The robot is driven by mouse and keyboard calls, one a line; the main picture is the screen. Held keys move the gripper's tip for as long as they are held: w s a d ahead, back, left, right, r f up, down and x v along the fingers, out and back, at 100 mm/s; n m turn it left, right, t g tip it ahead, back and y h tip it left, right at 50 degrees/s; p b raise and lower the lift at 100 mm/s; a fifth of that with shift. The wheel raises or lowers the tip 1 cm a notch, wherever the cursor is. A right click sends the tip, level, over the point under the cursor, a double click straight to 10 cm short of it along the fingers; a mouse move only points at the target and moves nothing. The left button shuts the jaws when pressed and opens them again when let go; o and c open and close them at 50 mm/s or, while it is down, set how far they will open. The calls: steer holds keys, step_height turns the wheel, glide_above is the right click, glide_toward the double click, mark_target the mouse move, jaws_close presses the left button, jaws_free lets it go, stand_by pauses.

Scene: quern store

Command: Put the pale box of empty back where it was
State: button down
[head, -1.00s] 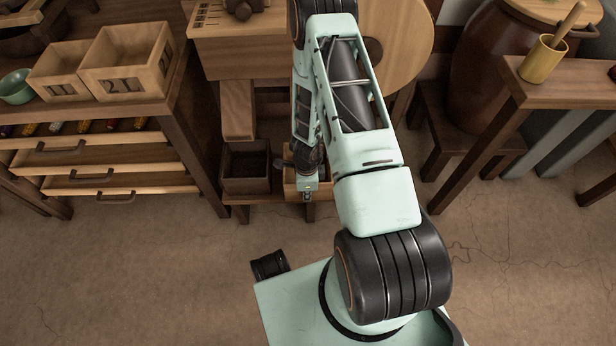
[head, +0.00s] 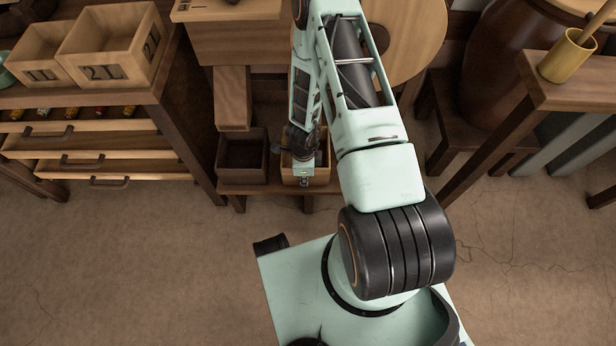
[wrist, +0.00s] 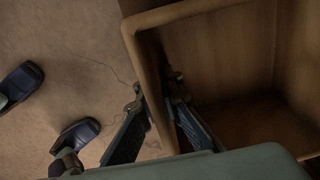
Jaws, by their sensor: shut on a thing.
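The pale box (head: 319,174) is a small open wooden box at the low ledge, just right of a dark box (head: 242,158). My gripper (head: 303,177) is at its near side, and my arm hides part of it. In the wrist view the pale box (wrist: 225,50) is open and its visible inside is empty. There my gripper (wrist: 155,86) is shut on its wall, with one finger inside and one outside. I cannot tell whether its bottom touches the ledge (head: 260,189).
Two pale numbered boxes (head: 108,45) stand on the left cabinet, above partly open drawers (head: 85,147). A wooden stand (head: 545,93) with a yellow cup (head: 566,56) is at the right. The floor (head: 130,260) in front is clear.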

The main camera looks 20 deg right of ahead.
steer(key=shift+f, duration=0.3)
steer(key=c, duration=2.5)
jaws_free()
steer(key=shift+f, duration=0.1)
steer(key=shift+c, duration=0.2)
steer(key=o, duration=0.4)
step_height(320, 180, up, 12)
steer(key=p, duration=0.4)
steer(key=shift+s+r, duration=0.1)
steer(key=shift+r, duration=0.1)
